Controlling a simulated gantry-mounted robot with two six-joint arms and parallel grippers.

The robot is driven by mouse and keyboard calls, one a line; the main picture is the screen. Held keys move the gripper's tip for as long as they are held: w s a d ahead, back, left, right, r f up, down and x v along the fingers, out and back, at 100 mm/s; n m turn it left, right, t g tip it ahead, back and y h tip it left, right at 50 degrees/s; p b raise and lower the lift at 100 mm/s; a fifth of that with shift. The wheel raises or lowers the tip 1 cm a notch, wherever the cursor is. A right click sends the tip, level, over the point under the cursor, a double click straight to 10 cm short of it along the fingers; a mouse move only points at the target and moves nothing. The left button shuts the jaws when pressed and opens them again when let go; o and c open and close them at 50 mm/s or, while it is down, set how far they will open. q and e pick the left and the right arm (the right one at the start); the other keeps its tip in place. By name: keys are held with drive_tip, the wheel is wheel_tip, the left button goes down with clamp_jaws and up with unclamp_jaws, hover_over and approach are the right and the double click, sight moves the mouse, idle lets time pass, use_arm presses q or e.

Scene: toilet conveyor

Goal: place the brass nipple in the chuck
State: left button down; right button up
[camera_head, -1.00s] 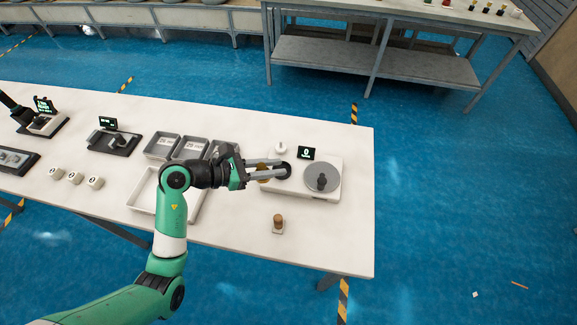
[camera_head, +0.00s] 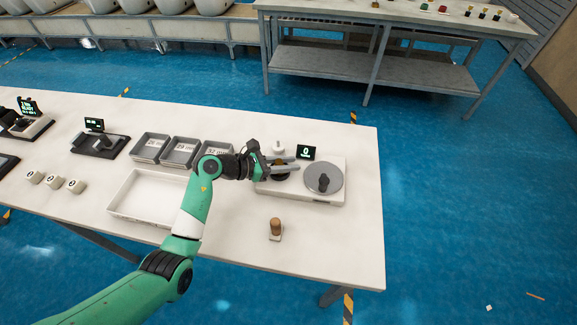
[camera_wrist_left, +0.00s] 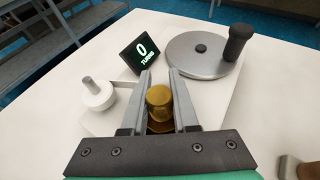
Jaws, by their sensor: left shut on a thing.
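The brass nipple (camera_wrist_left: 159,99) stands upright between the two grey fingers of my left gripper (camera_wrist_left: 160,78) in the left wrist view, with a wider brass part below it. In the head view my left gripper (camera_head: 291,166) is shut on it, over the dark round chuck (camera_head: 281,178) at the left part of the white machine. Fingers and nipple mostly cover the chuck, so I cannot tell whether the nipple is seated in it. The machine's grey disc with a black handle (camera_wrist_left: 236,43) is right of the fingers. My right gripper is not in view.
A display reading 0 turns (camera_head: 306,152) stands behind the machine, and a white knobbed piece (camera_wrist_left: 92,92) beside it. A small stand with a brown cylinder (camera_head: 275,228) is in front. Grey bins (camera_head: 181,151) and a white tray (camera_head: 150,197) lie left.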

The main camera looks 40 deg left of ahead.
use_arm(q)
drive_tip(key=c, duration=0.7)
unclamp_jaws()
drive_tip(key=shift+s+a+r, duration=0.15)
drive_tip(key=shift+s+r, duration=0.05)
drive_tip(key=shift+r, duration=0.15)
drive_tip(key=p+v, duration=0.4)
drive_tip(key=v, duration=0.7)
drive_tip(key=shift+s, duration=0.2)
